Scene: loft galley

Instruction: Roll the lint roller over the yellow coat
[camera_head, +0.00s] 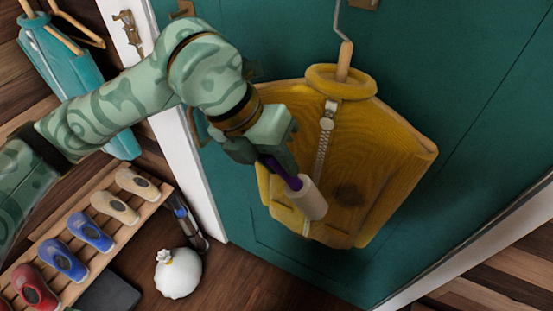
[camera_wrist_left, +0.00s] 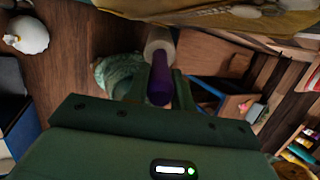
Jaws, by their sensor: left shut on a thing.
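The yellow coat (camera_head: 395,165) hangs from a wooden hanger on a teal door, with a zipper down its front and a dark smudge low on its right part. My left gripper (camera_head: 277,161) is shut on the purple handle of the lint roller (camera_head: 308,200). The roller's cream cylinder lies in front of the coat's lower left part, left of the smudge. In the left wrist view the lint roller (camera_wrist_left: 161,82) points up toward the coat (camera_wrist_left: 235,16); I cannot tell whether they touch. My right gripper is not in view.
The teal door (camera_head: 480,70) is behind the coat. A wooden rack (camera_head: 122,235) with several shoes stands at the lower left. A white round object (camera_head: 178,274) sits on the floor beside a dark cylinder (camera_head: 190,222). Teal clothing (camera_head: 70,60) hangs at the upper left.

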